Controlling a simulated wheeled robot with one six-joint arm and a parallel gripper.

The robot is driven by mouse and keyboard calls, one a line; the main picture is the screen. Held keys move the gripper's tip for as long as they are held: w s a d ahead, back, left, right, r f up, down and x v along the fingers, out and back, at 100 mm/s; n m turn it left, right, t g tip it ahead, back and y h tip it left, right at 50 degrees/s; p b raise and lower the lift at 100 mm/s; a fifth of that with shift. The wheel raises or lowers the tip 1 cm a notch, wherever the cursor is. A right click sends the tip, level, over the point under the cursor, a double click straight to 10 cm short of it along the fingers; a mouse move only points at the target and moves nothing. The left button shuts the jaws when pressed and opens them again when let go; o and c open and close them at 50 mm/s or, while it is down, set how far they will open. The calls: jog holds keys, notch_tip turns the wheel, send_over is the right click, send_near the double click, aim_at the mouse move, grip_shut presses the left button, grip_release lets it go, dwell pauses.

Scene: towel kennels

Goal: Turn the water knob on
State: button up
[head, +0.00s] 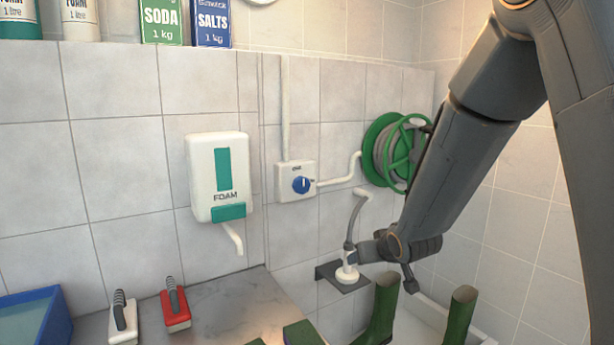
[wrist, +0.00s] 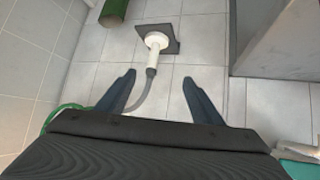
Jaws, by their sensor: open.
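The water knob (head: 300,185) is a round blue dial with a pale pointer mark on a white wall box (head: 283,168). A white pipe enters the box from above and another leaves it to the right. My gripper (head: 379,268) is below and to the right of the knob in the head view, apart from it. The fingers are spread and empty in the wrist view (wrist: 160,82). The knob does not show in the wrist view. A white spray head (head: 347,272) on a dark bracket is close by my gripper in the head view; it also shows in the wrist view (wrist: 156,42).
A green hose reel (head: 380,152) is right of the box. A white foam dispenser (head: 217,175) hangs left of it. Brushes (head: 175,308) lie on the counter (head: 235,305). Green boots (head: 380,310) stand below my arm. The wall just around the knob is clear.

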jog(key=w+a+r+n+t+y+p, duration=0.2)
jog(key=w+a+r+t+y, duration=0.1)
jog(key=w+a+r, duration=0.35)
jog(key=n+t+y+p, duration=0.2)
jog(key=y+p, duration=0.1)
jog(key=y, duration=0.2)
send_near(304, 187)
jog(key=x, duration=0.2)
jog(key=p+x, duration=0.2)
jog(key=x, duration=0.5)
jog(key=shift+a+r, duration=0.1)
jog(key=c, duration=1)
